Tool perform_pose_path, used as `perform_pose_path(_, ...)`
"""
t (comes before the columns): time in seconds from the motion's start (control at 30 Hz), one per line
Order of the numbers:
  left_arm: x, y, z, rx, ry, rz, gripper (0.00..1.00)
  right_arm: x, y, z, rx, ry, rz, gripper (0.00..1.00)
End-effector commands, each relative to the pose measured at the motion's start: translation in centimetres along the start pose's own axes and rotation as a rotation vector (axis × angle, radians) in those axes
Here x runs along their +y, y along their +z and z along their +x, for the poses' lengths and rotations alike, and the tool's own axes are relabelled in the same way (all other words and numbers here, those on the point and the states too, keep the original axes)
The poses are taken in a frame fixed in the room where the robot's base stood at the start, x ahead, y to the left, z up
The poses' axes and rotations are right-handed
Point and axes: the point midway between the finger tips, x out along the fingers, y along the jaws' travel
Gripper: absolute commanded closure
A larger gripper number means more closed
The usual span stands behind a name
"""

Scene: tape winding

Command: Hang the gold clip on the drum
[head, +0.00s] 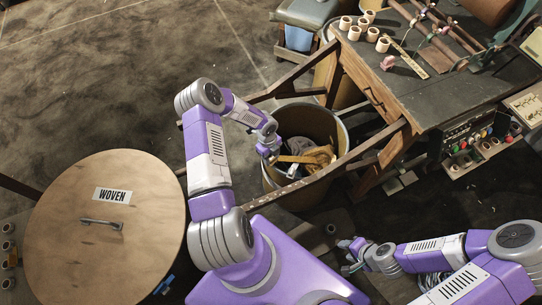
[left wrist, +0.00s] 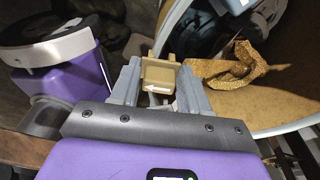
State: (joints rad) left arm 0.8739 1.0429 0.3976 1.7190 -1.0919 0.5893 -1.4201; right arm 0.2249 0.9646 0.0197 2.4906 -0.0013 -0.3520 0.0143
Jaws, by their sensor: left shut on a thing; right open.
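My left gripper (head: 270,152) reaches over the left side of the open drum (head: 334,122), at its rim. In the left wrist view the left gripper (left wrist: 160,84) is shut on the gold clip (left wrist: 160,73), a small tan-gold block between the fingertips. The clip is beside the pale rim of the drum (left wrist: 272,130); I cannot tell whether they touch. The clip is too small to make out in the head view. My right gripper (head: 351,256) is open and empty at the lower middle, away from the drum.
Gold woven strip (head: 318,156) and grey material lie in the drum. A lidded drum labelled WOVEN (head: 70,235) stands left, with a blue clip (head: 164,286) at its edge. A workbench (head: 430,95) with several spools (head: 372,34) stands right; wooden rails (head: 345,165) pass close to the drum.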

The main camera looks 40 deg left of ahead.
Motion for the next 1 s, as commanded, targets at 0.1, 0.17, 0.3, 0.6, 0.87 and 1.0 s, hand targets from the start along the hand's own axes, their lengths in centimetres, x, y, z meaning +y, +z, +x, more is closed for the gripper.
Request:
perform_pose_path(0.1, 0.0, 0.0, 0.1, 0.0, 0.0, 0.0, 0.83, 0.0, 0.0, 0.1, 0.0, 0.0, 0.0, 0.57)
perform_pose_path(0.17, 0.0, 0.0, 0.1, 0.0, 0.0, 0.0, 0.83, 0.0, 0.0, 0.1, 0.0, 0.0, 0.0, 0.57)
perform_pose_path(0.3, 0.0, 0.0, 0.1, 0.0, 0.0, 0.0, 0.48, 0.0, 0.0, 0.0, 0.0, 0.0, 0.0, 0.57)
perform_pose_path(0.6, 0.0, 0.0, 0.1, 0.0, 0.0, 0.0, 0.25, 0.0, 0.0, 0.0, 0.0, 0.0, 0.0, 0.57)
perform_pose_path(0.87, -0.1, 0.1, -1.2, -0.002, -0.002, -0.002, 0.25, -0.2, 0.0, -0.5, 0.0, 0.0, 0.0, 0.57)
perform_pose_path(1.0, -0.1, 0.1, -3.8, -0.003, -0.003, -0.001, 0.25, -0.5, 0.1, -1.4, 0.0, 0.0, 0.0, 0.57)
